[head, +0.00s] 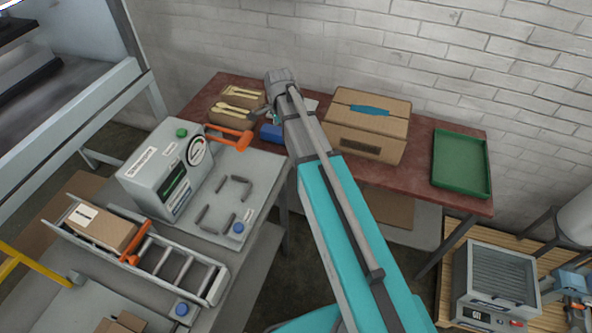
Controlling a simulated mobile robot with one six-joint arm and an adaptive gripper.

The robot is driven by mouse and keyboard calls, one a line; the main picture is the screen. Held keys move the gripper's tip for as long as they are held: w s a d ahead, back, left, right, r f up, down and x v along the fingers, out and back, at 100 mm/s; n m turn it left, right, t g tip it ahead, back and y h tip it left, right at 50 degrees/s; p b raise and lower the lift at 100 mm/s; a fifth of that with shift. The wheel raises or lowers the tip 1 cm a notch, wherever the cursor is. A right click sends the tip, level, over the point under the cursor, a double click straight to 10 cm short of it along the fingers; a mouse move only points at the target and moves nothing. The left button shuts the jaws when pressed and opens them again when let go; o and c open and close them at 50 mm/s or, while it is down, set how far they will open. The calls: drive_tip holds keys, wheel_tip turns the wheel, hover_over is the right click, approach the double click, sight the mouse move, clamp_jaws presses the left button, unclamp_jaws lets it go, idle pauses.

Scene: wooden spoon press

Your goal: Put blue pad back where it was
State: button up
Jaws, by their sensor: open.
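A small blue block (270,132), which looks like the blue pad, lies on the dark red table just left of my arm. My arm covers part of the area to its right. My gripper (272,113) is small and partly hidden at the far end of my arm, just above and behind the blue block. It is open, with nothing visibly held. I cannot tell whether it touches the block.
A tray of wooden spoons (239,100) stands left of my gripper. A cardboard box (385,135) stands close on the right, with a green tray (461,165) beyond. A grey machine (165,175) with an orange handle (230,136) is at front left. The brick wall is behind.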

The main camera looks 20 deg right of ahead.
drive_tip(key=s+n, duration=1.5)
drive_tip(key=s, duration=0.3)
drive_tip(key=shift+n, duration=0.4)
drive_tip(key=shift+a, duration=0.1)
drive_tip(key=shift+r+p, duration=0.95)
